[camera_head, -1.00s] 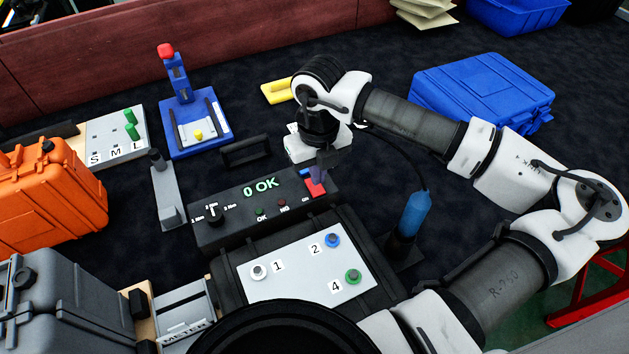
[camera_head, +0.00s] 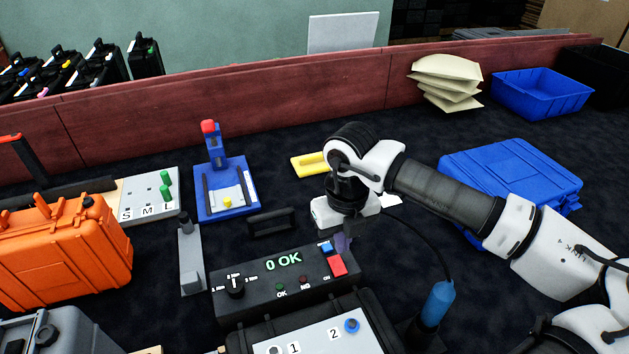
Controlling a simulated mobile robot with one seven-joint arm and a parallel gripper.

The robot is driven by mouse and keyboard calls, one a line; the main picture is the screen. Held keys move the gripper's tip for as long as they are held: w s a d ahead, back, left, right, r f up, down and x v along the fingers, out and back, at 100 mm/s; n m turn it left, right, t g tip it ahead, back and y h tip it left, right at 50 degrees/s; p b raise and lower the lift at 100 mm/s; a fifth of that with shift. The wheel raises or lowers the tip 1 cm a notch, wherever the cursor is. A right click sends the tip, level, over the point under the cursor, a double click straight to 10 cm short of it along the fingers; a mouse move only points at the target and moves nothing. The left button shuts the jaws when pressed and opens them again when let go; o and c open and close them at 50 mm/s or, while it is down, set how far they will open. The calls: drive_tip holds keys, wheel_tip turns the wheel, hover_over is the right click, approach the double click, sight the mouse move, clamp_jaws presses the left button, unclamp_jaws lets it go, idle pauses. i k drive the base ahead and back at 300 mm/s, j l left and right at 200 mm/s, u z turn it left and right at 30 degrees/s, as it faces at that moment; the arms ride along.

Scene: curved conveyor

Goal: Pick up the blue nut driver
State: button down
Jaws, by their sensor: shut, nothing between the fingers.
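The blue nut driver (camera_head: 437,303) stands upright, slightly tilted, at the lower right, with a dark cable running from its top. Its lower end sits in a dark holder (camera_head: 424,338), partly cut off by the bottom edge. My gripper (camera_head: 343,243) is shut and empty. It points down over the right end of the black tester box, close to its blue and red buttons, left of and farther back than the driver. I cannot tell whether the fingertips touch the box.
The black tester box (camera_head: 283,275) reads "0 OK", with a numbered plate (camera_head: 318,338) in front. A blue case (camera_head: 512,178) lies behind my arm. An orange case (camera_head: 62,255), a blue fixture (camera_head: 228,190) and a grey stand (camera_head: 190,262) are on the left.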

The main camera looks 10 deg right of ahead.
sight(440, 297)
drive_tip(key=k+l, duration=0.15)
drive_tip(key=k, duration=0.35)
drive_tip(key=k+l, duration=0.15)
drive_tip(key=k, duration=0.35)
drive_tip(key=k+l, duration=0.15)
drive_tip(key=k, duration=0.3)
